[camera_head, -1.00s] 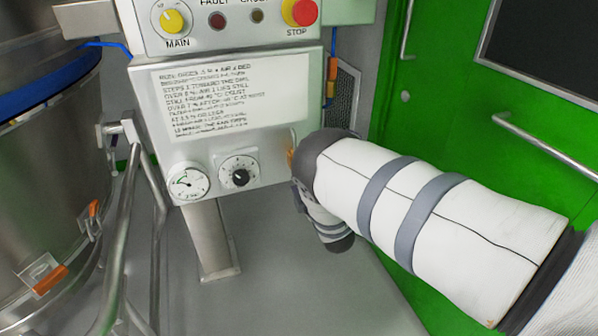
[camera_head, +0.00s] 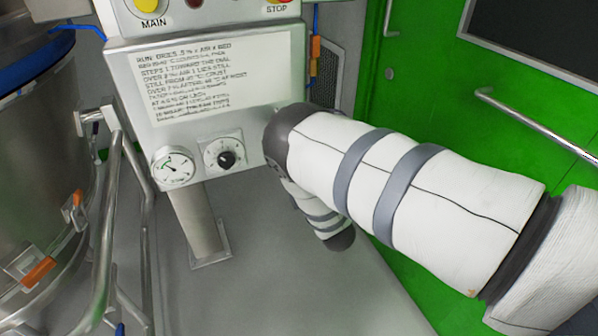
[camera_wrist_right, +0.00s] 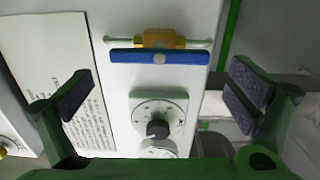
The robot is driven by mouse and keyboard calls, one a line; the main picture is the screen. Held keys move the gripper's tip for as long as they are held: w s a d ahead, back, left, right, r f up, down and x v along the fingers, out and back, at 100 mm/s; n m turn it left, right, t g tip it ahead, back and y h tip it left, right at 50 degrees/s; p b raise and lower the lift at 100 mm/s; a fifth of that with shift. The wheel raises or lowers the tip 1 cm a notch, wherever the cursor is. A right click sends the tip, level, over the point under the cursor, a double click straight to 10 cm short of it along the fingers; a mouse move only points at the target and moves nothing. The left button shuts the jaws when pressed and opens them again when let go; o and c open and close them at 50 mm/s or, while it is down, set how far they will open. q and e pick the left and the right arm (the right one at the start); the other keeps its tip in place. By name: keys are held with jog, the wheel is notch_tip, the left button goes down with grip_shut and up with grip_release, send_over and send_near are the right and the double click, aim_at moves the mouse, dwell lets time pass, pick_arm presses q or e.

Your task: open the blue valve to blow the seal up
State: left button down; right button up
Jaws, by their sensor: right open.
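My right gripper (camera_wrist_right: 163,93) is open and empty, with one dark-padded finger to each side. The handle lies between the fingers' lines, higher in the picture than the fingertips, and appears untouched. In the head view my right arm covers the panel's right edge and hides the valve and the gripper. My left gripper is in neither view.
The control panel (camera_head: 125,75) carries an instruction sheet (camera_head: 195,85), a pressure gauge (camera_head: 174,168) and a black dial (camera_head: 226,159). A steel vessel (camera_head: 50,170) with pipe rails (camera_head: 107,235) stands at left. A green door (camera_head: 420,60) with a handle bar (camera_head: 535,125) is at right.

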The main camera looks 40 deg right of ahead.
jog(key=v, duration=0.7)
jog(key=s+a+f+m+g+p, duration=0.1)
jog(key=s+f+m+g, duration=0.25)
jog(key=s, duration=0.35)
jog(key=s+a+f+m+g+y+p, duration=0.1)
jog(key=s+f+m+g, duration=0.2)
jog(key=s+f+g, duration=0.35)
jog(key=s+a+f+m+g, duration=0.1)
jog(key=s+f+m+g, duration=0.2)
jog(key=s, duration=0.6)
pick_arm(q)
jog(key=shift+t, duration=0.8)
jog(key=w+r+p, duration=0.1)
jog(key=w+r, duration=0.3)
pick_arm(e)
jog(key=s+a+r+m+g+y, duration=0.1)
jog(key=s+a+m+g, duration=0.2)
jog(key=s, duration=0.7)
jog(key=s+a+r+m+g+y, duration=0.1)
jog(key=s+a+m+g+y, duration=0.1)
jog(key=s, duration=0.7)
jog(key=a+m+g, duration=0.1)
jog(key=a+g, duration=0.1)
jog(key=a, duration=0.1)
jog(key=shift+s+r+y, duration=0.2)
jog(key=shift+s+y, duration=0.1)
jog(key=shift+s, duration=0.1)
jog(key=shift+w, duration=0.1)
